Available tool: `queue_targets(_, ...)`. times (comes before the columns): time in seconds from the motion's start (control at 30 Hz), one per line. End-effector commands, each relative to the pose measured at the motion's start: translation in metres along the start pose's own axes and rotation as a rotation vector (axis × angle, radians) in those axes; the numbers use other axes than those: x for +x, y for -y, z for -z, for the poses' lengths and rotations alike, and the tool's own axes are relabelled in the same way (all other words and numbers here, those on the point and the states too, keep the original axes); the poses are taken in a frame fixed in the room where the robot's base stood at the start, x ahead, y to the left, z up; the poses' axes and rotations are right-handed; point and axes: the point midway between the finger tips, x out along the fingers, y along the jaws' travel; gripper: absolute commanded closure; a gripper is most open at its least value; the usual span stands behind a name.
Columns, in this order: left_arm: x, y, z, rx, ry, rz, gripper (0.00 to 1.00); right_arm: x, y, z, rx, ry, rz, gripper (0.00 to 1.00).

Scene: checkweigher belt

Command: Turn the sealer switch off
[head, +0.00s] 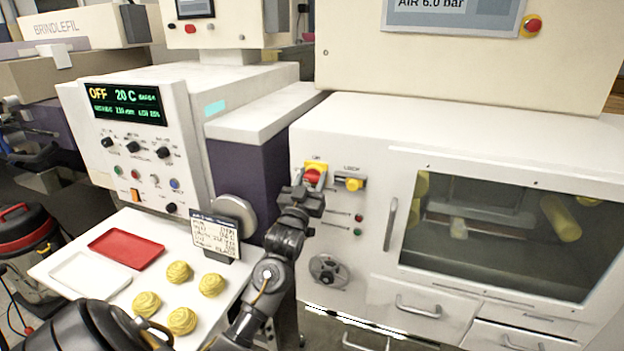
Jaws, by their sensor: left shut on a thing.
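A red rotary switch on a yellow plate (315,172) is on the front of the cream machine, under a small label too small to read surely. My left gripper (307,188) is at this switch, its fingers shut on it, hiding its lower left part. The exact angle of the switch handle is hard to tell. The left machine's display (124,103) reads "OFF" and "20 C". My right gripper is not in view.
A yellow knob (353,184) labelled "LOOP" sits just right of the switch. A handwheel (328,270) and door handle (390,223) are lower. A white table (100,310) holds a red tray (127,249), a white tray (88,275) and several yellow pasta nests (179,272).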

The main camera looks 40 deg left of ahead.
Motion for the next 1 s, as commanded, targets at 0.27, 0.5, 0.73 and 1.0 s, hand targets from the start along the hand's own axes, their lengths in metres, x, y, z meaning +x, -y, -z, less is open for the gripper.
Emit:
queue_targets(0.27, 0.0, 0.0, -0.001, -0.008, 0.003, 0.002, 0.8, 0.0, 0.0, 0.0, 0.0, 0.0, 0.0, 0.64)
queue_targets(0.5, 0.0, 0.0, -0.001, -0.007, 0.002, 0.002, 0.44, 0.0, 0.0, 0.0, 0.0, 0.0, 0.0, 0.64)
queue_targets(0.73, 0.0, 0.0, 0.0, -0.006, 0.001, 0.002, 0.35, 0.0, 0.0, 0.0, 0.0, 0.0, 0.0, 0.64)
queue_targets(1.0, -0.015, 0.0, -0.003, -0.005, 0.0, 0.002, 0.35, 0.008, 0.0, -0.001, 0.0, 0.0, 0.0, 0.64)
